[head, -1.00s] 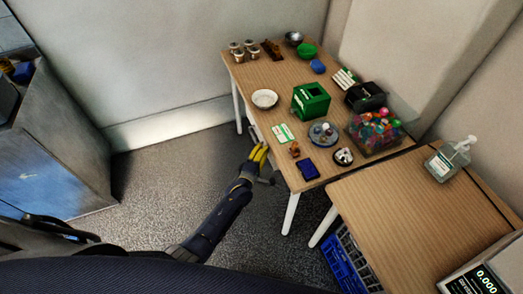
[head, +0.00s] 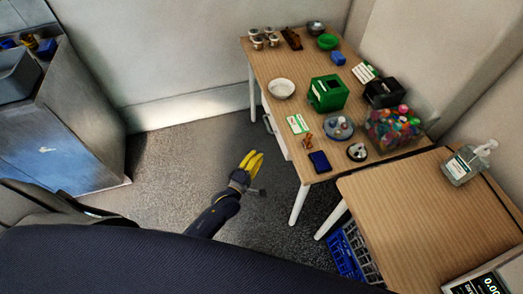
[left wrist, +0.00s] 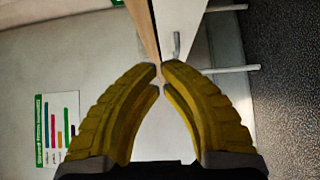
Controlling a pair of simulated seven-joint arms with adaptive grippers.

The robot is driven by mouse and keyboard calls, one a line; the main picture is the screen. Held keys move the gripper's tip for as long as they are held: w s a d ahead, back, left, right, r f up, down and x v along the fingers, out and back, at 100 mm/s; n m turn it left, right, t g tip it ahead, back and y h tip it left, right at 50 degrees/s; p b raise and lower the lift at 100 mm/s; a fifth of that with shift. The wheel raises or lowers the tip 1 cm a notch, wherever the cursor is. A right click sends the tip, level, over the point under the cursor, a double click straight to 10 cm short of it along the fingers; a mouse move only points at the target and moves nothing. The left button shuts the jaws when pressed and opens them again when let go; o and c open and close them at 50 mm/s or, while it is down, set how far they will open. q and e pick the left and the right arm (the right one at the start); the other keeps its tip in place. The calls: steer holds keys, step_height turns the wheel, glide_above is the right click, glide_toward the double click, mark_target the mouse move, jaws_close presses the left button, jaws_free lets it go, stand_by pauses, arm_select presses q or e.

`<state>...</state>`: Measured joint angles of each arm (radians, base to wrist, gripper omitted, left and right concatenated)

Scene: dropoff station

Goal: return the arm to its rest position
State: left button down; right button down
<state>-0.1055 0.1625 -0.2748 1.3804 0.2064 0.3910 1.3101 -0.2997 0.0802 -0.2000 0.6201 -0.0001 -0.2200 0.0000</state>
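My left gripper (head: 254,163) has yellow fingers and is held over the grey floor, to the left of the table and apart from it in the head view. Its arm comes up from the bottom of the picture. In the left wrist view the fingertips (left wrist: 161,72) almost meet, and nothing is held between them. My right gripper and arm are not in view.
The wooden table (head: 285,88) holds a white bowl (head: 281,88), a green box (head: 328,93) and other items. Its white drawer front has a handle (head: 268,124). A grey cabinet (head: 70,140) stands left. Open floor (head: 165,165) lies between.

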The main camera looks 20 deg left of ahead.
arm_select(q)
steer(key=s+a+f+m+g+y, duration=0.1)
steer(key=s+a+f+m+g, duration=0.15)
steer(key=s+f+m, duration=0.55)
steer(key=s+a+f+m+g, duration=0.15)
steer(key=s+f+g, duration=0.3)
steer(key=f, duration=0.75)
steer(key=s+a+f+m+g+y, duration=0.1)
steer(key=s+f+m+g, duration=0.1)
steer(key=s+f+m, duration=0.6)
steer(key=s+a+f+m+g, duration=0.1)
steer(key=s+f+g, duration=0.2)
steer(key=s, duration=1.2)
steer(key=s+a+f+m+g+y, duration=0.1)
steer(key=s+f+g, duration=0.3)
steer(key=s+f, duration=0.6)
steer(key=s, duration=0.5)
steer(key=shift+s, duration=0.4)
